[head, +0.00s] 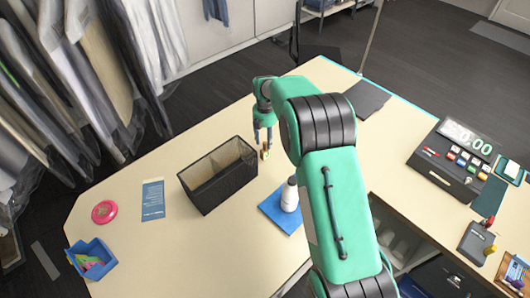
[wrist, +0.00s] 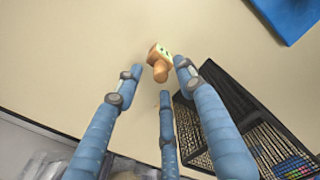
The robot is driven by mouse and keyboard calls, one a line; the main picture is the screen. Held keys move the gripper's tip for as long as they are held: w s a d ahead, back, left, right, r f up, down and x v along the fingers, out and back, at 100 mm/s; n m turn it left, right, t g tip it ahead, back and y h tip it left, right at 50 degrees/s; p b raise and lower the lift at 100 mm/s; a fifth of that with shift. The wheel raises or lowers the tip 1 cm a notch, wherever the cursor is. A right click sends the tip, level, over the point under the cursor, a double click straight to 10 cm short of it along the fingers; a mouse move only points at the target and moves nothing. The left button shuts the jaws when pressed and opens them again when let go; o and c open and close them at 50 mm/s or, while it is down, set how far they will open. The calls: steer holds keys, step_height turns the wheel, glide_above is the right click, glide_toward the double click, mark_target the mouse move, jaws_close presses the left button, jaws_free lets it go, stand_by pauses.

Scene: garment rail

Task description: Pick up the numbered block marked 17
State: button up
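A small orange-brown wooden piece (wrist: 159,70) with a pale face bearing dark marks lies on the table in the wrist view. The marks are too small to read, so I cannot tell if it is 17. In the head view it shows as a small tan piece (head: 265,154) just right of the basket. My gripper (head: 263,134) points down above it. In the wrist view the three blue fingers of my gripper (wrist: 157,80) are spread apart around and short of the piece, with nothing held between them.
A black mesh basket (head: 205,200) stands close left of my gripper; its rim (wrist: 222,78) also shows in the wrist view. A blue mat (head: 270,208) bears a white bottle (head: 289,196). A blue bin (head: 75,250) and pink disc (head: 104,212) lie left. Hanging garments (head: 100,60) border the table.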

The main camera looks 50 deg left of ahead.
mark_target(265, 150)
steer(key=shift+f, duration=1.35)
steer(key=shift+c, duration=0.3)
jaws_close()
